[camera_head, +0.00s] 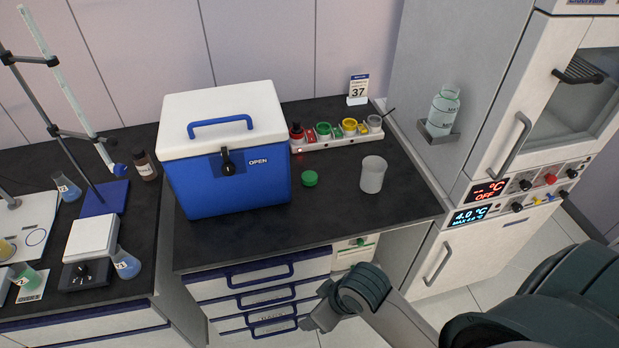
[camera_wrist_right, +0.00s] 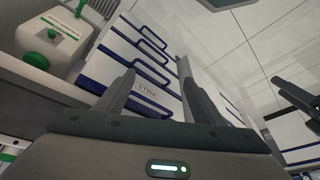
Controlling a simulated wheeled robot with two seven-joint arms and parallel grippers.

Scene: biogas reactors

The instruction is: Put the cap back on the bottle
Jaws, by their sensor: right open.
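A green cap (camera_head: 310,178) lies on the dark bench top, just right of the blue cooler box. An open clear glass bottle (camera_head: 442,110) with a label stands in a small bracket on the side of the tall cabinet at right; no cap shows on it. My right gripper (camera_head: 312,318) is low in front of the bench drawers, below the bench top and well away from cap and bottle. In the right wrist view its two fingers (camera_wrist_right: 158,88) are apart with nothing between them. My left gripper is not in view.
The cooler box (camera_head: 230,190) with white lid stands left of the cap. A white beaker (camera_head: 373,175) stands right of it, and a rack (camera_head: 338,140) of colored containers behind. The front of the bench top is clear. A white canister (camera_wrist_right: 57,40) with green caps shows in the right wrist view.

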